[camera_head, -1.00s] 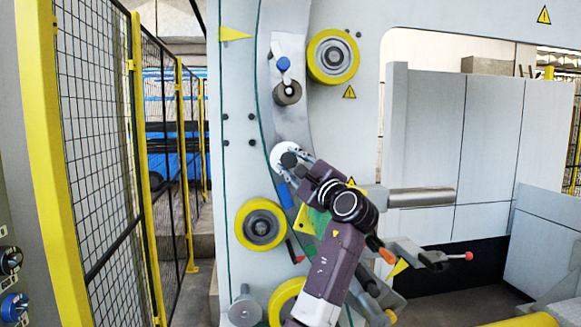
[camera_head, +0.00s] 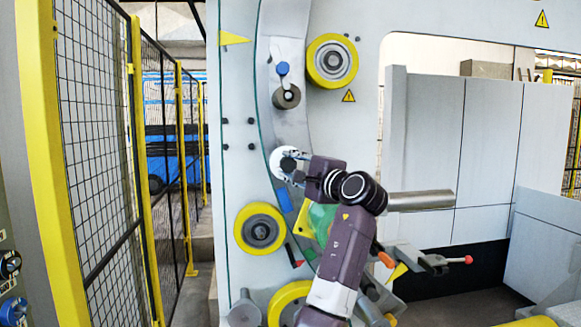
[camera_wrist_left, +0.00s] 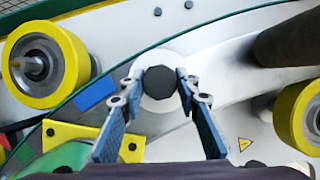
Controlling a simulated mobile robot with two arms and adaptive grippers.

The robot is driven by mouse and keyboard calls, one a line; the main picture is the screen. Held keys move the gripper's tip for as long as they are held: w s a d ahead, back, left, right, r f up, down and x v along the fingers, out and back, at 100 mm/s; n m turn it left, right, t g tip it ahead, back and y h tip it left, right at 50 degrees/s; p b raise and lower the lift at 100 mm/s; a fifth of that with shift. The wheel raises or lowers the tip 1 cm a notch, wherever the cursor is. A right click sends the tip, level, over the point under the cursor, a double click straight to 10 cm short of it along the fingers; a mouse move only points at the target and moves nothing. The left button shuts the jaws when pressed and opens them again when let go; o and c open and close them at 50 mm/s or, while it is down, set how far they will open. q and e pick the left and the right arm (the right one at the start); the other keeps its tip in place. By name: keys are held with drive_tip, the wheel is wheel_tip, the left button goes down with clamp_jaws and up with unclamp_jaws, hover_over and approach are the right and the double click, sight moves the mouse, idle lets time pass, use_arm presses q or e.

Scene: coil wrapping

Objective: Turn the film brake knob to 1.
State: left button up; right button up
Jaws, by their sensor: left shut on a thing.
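The film brake knob (camera_head: 288,164) is a dark, many-sided knob on a round white plate on the grey machine front, left of the middle in the head view. It also shows dark and centred in the left wrist view (camera_wrist_left: 160,82). My left gripper (camera_head: 291,166) reaches it from the lower right. In the left wrist view its two blue-padded fingers (camera_wrist_left: 161,89) stand on either side of the knob, shut on it. Scale numbers on the plate are too small to read. My right gripper is not in view.
Yellow rollers (camera_head: 333,60) and (camera_head: 260,228) are fixed above and below the knob. A blue-topped lever (camera_head: 283,68) stands above it. A metal bar (camera_head: 420,200) sticks out right of my arm. A yellow-framed mesh fence (camera_head: 100,150) stands at left.

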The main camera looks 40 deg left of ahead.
use_arm(q)
drive_tip(key=shift+f, duration=0.2)
drive_tip(key=o, duration=1.2)
drive_tip(key=shift+s+r, duration=0.1)
drive_tip(key=shift+r, duration=0.05)
drive_tip(key=shift+c, duration=0.2)
drive_tip(key=v, duration=1.2)
drive_tip(key=shift+d, duration=0.1)
